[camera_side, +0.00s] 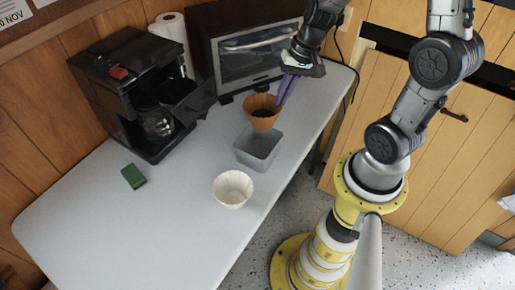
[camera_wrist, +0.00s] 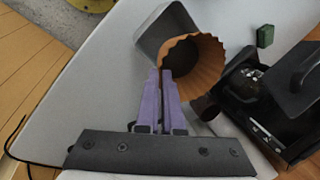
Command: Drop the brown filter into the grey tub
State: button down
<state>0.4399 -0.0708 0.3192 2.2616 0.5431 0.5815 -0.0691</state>
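The brown filter (camera_side: 262,112) is a fluted paper cup with dark contents. My gripper (camera_side: 285,90) has purple fingers, shut on the filter's rim. The filter hangs in the air near the grey tub, just behind and above it in the side view. The grey tub (camera_side: 257,148) is a square, see-through-looking container standing on the table, and it looks empty. In the wrist view the filter (camera_wrist: 196,62) is at the tips of the fingers (camera_wrist: 166,74), its mouth facing the camera. It covers part of the tub (camera_wrist: 163,30) there.
A white filter (camera_side: 233,188) stands on the white table (camera_side: 140,225) in front of the tub. A black coffee maker (camera_side: 125,75), a toaster oven (camera_side: 245,50) and a paper roll (camera_side: 172,30) stand behind. A green block (camera_side: 133,176) lies left. The front of the table is clear.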

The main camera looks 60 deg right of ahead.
jog(key=shift+f, duration=1.05)
jog(key=c, duration=1)
grip_release()
jog(key=v, duration=1.4)
